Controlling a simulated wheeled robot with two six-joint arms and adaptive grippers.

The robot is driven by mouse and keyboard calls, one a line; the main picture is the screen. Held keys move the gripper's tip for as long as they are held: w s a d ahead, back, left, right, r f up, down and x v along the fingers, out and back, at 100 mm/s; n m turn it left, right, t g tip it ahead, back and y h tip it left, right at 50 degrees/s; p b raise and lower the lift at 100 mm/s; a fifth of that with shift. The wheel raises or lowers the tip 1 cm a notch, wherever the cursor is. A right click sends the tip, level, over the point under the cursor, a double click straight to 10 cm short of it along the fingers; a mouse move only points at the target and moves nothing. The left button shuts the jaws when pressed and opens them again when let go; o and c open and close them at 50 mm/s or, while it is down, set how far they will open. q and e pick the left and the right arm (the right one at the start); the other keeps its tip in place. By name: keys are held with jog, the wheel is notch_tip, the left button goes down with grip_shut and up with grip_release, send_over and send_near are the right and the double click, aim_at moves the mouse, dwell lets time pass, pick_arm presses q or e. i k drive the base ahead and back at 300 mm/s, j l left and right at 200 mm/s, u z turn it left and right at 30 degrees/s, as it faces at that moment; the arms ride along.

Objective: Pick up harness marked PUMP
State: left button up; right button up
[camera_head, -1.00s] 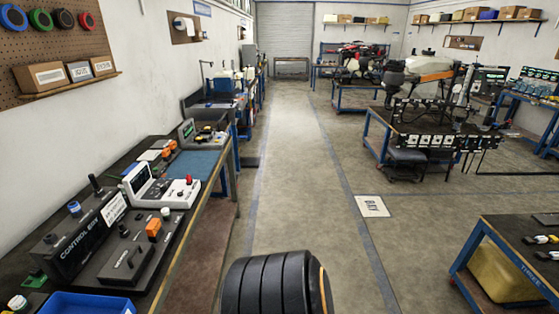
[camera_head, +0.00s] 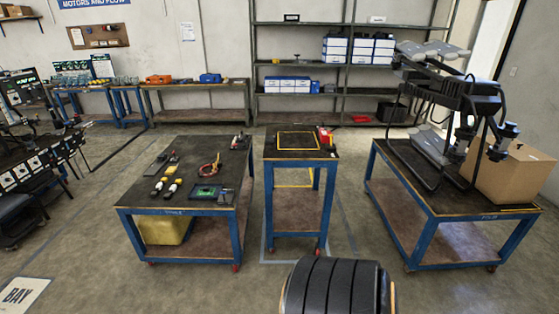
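No label reading PUMP can be made out in the head view. A red looped cable (camera_head: 209,168) lies on the dark top of the left blue-framed table (camera_head: 217,150). Several small connectors with white and yellow parts (camera_head: 165,185) lie near that table's front left. Too little detail shows to tell whether any of these is the harness. Neither of my grippers is in view.
A narrow table (camera_head: 301,153) with a yellow square outline stands in the middle. The right table (camera_head: 425,198) bears a dark machine (camera_head: 446,105) and a cardboard box (camera_head: 515,176). Shelving (camera_head: 335,104) and a workbench (camera_head: 195,118) line the back wall.

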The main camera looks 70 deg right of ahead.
aim_at(173, 187)
jog(key=z, duration=1.3)
jog(key=i+j+z, duration=0.1)
jog(key=i+j, duration=0.4)
jog(key=i+j+z, duration=0.1)
jog(key=i+j, duration=0.5)
jog(key=i+j+z, duration=0.1)
jog(key=i+j, duration=0.55)
jog(key=i+j+z, duration=0.1)
jog(key=i+j, duration=0.45)
jog(key=i+j+z, duration=0.1)
jog(key=i+j, duration=0.45)
jog(key=j, duration=0.25)
